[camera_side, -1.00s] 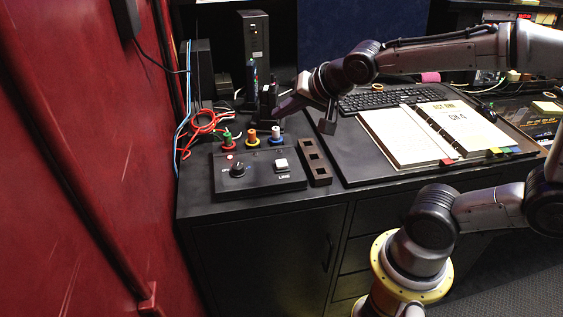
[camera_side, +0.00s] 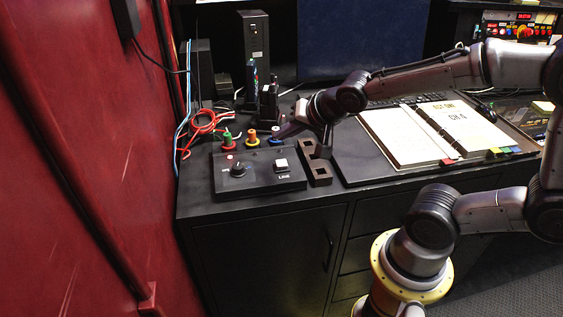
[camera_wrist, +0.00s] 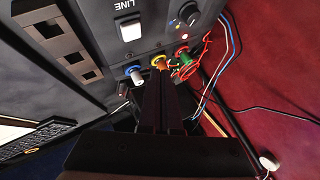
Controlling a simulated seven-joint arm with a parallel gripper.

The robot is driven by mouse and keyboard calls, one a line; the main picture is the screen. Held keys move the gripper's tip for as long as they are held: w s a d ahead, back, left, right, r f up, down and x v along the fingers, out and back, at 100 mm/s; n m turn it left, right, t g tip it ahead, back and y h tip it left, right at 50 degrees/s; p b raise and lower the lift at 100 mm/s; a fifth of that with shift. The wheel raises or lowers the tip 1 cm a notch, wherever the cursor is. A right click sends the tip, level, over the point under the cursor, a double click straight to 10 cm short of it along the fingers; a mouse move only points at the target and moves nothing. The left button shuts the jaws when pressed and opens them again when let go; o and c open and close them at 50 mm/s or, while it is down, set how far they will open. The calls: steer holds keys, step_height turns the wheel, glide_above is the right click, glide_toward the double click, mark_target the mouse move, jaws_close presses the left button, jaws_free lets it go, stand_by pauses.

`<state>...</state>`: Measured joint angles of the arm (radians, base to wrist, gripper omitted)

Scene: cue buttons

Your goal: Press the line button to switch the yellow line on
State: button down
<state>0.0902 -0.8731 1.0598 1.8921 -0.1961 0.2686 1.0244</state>
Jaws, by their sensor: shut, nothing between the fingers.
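The line button (camera_side: 281,165) is a white square key on the black control box (camera_side: 255,181), above the word LINE. It also shows in the wrist view (camera_wrist: 131,30), upper middle. My gripper (camera_side: 281,134) is shut and empty. In the wrist view my gripper (camera_wrist: 160,78) points at the row of posts, apart from the button. The yellow-ringed post (camera_side: 253,137) stands left of the gripper, with the green post (camera_side: 227,138) further left.
A dark slotted block (camera_side: 317,170) stands right of the box. A black knob (camera_side: 238,169) is on the box's left part. Red and blue cables (camera_side: 205,122) lie behind at left. An open binder (camera_side: 430,130) covers the right of the desk.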

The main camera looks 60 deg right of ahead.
mark_target(285, 165)
steer(key=shift+f, duration=2.5)
steer(key=shift+f, duration=0.15)
steer(key=shift+f, duration=0.3)
steer(key=shift+f, duration=0.5)
stand_by(0.9)
steer(key=shift+r, duration=0.9)
steer(key=shift+r, duration=2.55)
